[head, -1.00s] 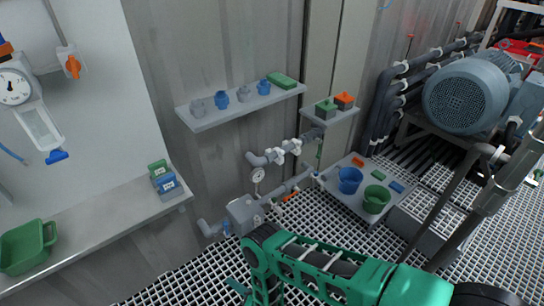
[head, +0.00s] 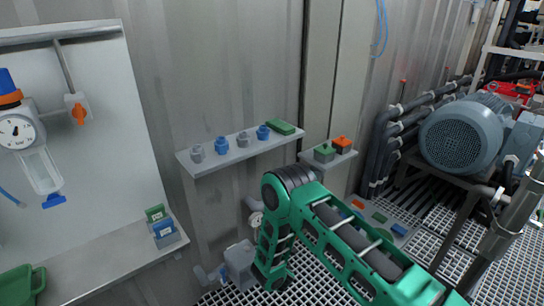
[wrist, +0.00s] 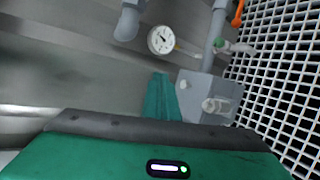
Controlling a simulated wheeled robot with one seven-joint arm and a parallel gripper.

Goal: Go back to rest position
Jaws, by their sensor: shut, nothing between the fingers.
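My green arm rises in the head view in front of the wall pipework, bent at a dark joint, with its far part hanging down. My gripper (wrist: 160,80) shows in the wrist view as teal fingers together, with nothing between them. It points toward the wall beside the grey box (wrist: 208,97) and below the white gauge (wrist: 161,40). In the head view the grey box (head: 239,262) is left of the hanging arm, and the gripper's fingers cannot be made out.
A wall shelf (head: 240,152) holds blue and grey fittings and a green block. A smaller shelf (head: 330,158) carries a green and an orange-topped block. A bench (head: 100,262) stands left, with a green bin (head: 18,287). A motor (head: 462,135) and pipes stand right. White floor grating lies below.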

